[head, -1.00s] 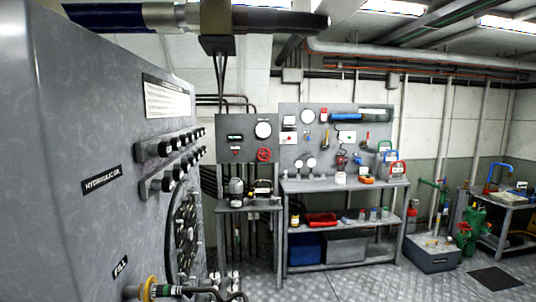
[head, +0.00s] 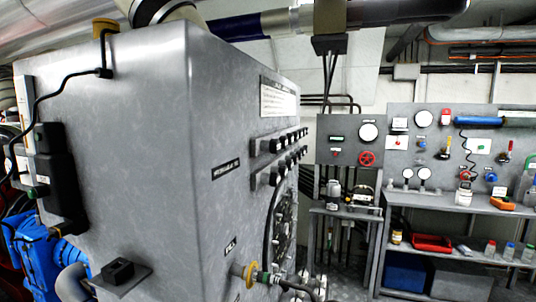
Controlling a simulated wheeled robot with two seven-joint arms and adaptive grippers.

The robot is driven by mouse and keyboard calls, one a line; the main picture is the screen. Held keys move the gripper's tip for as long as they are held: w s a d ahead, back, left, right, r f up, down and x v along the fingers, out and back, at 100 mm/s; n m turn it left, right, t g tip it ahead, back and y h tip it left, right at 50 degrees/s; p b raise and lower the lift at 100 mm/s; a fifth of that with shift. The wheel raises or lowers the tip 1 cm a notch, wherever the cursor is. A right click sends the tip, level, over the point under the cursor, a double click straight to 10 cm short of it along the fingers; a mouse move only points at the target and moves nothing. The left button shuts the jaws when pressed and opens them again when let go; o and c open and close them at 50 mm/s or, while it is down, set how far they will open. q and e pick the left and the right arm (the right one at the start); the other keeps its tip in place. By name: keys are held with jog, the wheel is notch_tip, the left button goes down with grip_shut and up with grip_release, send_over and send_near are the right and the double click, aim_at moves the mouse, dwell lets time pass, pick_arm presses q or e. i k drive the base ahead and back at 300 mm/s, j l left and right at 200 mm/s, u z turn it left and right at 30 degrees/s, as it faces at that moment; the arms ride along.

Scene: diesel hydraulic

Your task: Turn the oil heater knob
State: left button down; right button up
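A large grey cabinet (head: 150,130) labelled for hydraulic oil fills the left and middle of the head view. A dark upright unit (head: 62,180) with a cable is mounted on its left face, with small green parts (head: 40,190) on its left side. A small black block or knob (head: 118,270) sits on a grey plate low on the same face. Several black knobs (head: 275,145) line the cabinet's right face in two rows. I cannot tell which of these is the oil heater knob. Neither of my grippers is in view.
A workbench (head: 455,204) with a tool panel stands at the right. A panel with a gauge and a red handwheel (head: 367,158) is behind the cabinet. A yellow-collared hose fitting (head: 250,274) sticks out low on the cabinet. Blue machinery (head: 35,245) is at the lower left.

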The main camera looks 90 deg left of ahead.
aim_at(16, 175)
jog(key=u, duration=4.45)
